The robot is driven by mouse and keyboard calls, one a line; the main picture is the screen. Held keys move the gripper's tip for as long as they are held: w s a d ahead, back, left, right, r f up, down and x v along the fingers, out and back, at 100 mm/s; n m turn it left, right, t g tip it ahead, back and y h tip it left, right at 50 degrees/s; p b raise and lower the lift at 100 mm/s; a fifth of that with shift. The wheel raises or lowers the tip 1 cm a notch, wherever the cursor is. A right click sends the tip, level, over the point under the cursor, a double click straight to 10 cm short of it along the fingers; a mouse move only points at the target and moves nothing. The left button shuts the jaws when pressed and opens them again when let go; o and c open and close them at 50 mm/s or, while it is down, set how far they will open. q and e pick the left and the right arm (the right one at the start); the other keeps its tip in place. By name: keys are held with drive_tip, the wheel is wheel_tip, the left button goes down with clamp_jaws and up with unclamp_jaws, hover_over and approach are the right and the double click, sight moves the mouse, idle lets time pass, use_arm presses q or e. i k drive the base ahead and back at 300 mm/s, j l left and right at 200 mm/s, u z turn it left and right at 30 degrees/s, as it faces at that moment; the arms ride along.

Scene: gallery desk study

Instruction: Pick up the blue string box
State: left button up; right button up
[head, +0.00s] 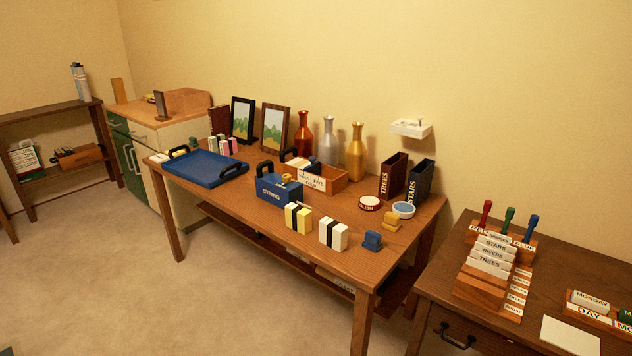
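The blue string box (276,195) stands on the wooden desk (217,193), near its front edge at the middle. It is a small open blue box with a white "STRING" label on its front and a dark raised handle at its left end. A small yellowish thing shows at its top. Neither of my grippers shows clearly in the head view.
A blue tray (205,170) with dark handles lies left of the box. A wooden card box (333,179) and vases (303,134) stand behind. A second desk (449,290) is at the right. Open floor lies in front.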

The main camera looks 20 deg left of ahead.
sight(270, 188)
drive_tip(key=i+j+z, duration=0.15)
drive_tip(key=j, duration=0.2)
drive_tip(key=i+j+z, duration=0.15)
drive_tip(key=j, duration=0.25)
drive_tip(key=i+j+z, duration=0.15)
drive_tip(key=j, duration=0.2)
drive_tip(key=i+j+z, duration=0.1)
drive_tip(key=j, duration=0.35)
drive_tip(key=i+j+z, duration=0.15)
drive_tip(key=j, duration=0.25)
drive_tip(key=i+j, duration=0.1)
drive_tip(key=j, duration=0.3)
drive_tip(key=i+j, duration=0.15)
drive_tip(key=j, duration=0.25)
drive_tip(key=i+j, duration=0.1)
drive_tip(key=j, duration=0.3)
drive_tip(key=i+j, duration=0.15)
drive_tip(key=j, duration=0.25)
drive_tip(key=i+j, duration=0.1)
drive_tip(key=j, duration=0.3)
drive_tip(key=i+j, duration=0.1)
drive_tip(key=j, duration=0.3)
drive_tip(key=z, duration=0.05)
